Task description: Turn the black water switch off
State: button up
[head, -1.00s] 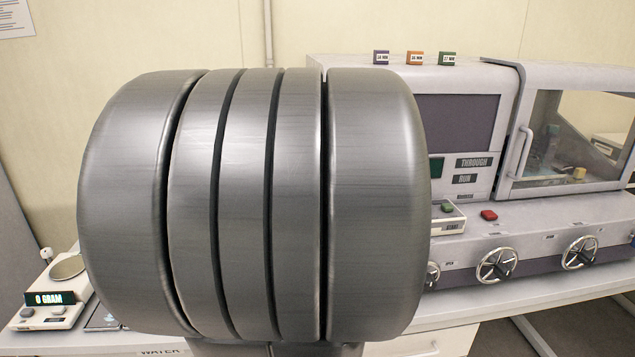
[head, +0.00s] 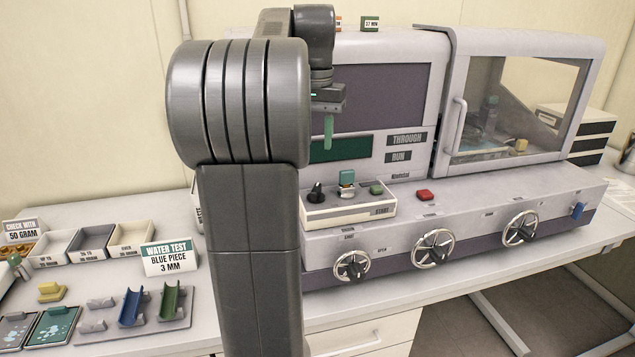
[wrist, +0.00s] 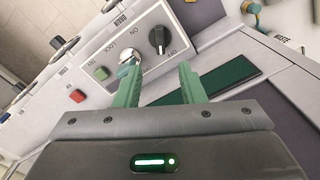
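A black rotary knob (head: 316,192) stands at the left end of a small white control box (head: 352,213) on the machine's front ledge. It is the only black switch I can make out; no water label is legible on it. It also shows in the wrist view (wrist: 159,40), between ON and OFF markings, beyond my fingertips; its exact pointer setting is unclear. My gripper (wrist: 160,72) has two green fingers spread apart with nothing between them. In the head view my gripper (head: 328,132) points down above the box, apart from the knob.
A teal-topped key switch (head: 347,180) and a green button (head: 376,189) share the box with the knob. A red button (head: 425,195) lies to the right. Several handwheels (head: 437,248) line the machine's front. Trays and a water-test sign (head: 170,258) are at left.

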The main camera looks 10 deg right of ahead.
aim_at(316, 187)
notch_tip(316, 187, down, 11)
jog(key=shift+f, duration=0.1)
dwell(0.3)
grip_shut()
